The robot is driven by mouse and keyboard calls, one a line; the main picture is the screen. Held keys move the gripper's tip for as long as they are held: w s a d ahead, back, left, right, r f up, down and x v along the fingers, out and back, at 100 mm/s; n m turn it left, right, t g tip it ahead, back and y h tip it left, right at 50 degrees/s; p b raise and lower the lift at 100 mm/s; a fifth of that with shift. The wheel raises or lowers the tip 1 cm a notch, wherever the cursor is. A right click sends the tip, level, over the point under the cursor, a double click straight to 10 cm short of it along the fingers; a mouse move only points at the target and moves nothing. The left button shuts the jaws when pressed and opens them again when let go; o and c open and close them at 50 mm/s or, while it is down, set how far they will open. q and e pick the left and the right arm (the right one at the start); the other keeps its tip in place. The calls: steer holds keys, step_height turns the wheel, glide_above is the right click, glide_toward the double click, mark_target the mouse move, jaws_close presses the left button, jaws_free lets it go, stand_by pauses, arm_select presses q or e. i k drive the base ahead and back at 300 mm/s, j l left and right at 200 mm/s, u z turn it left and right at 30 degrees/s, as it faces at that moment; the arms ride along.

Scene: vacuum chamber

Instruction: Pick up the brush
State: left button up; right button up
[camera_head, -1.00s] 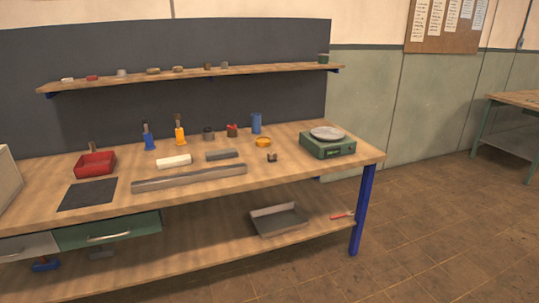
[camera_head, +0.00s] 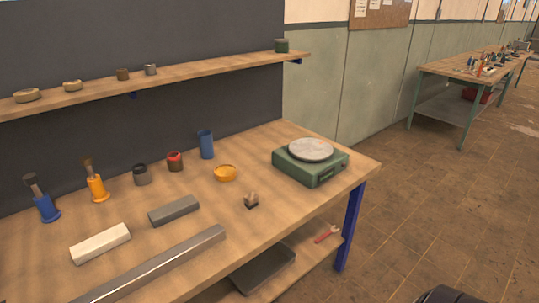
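Two upright brush-like items stand at the left of the workbench. One has a blue body (camera_head: 46,208) and a dark top; the other has an orange body (camera_head: 97,188) and a dark brown top. Both stand apart on flared bases. I cannot tell which one the task means. A small brown block with a dark lower part (camera_head: 251,200) sits near the front edge of the bench; its kind is unclear.
A grey tray (camera_head: 262,270) and red tool (camera_head: 327,234) lie below. Floor at right is open.

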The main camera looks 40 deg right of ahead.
mark_target(251, 200)
steer(key=i, duration=1)
steer(key=l+z, duration=0.2)
steer(key=z, duration=1.3)
steer(key=k+l, duration=0.05)
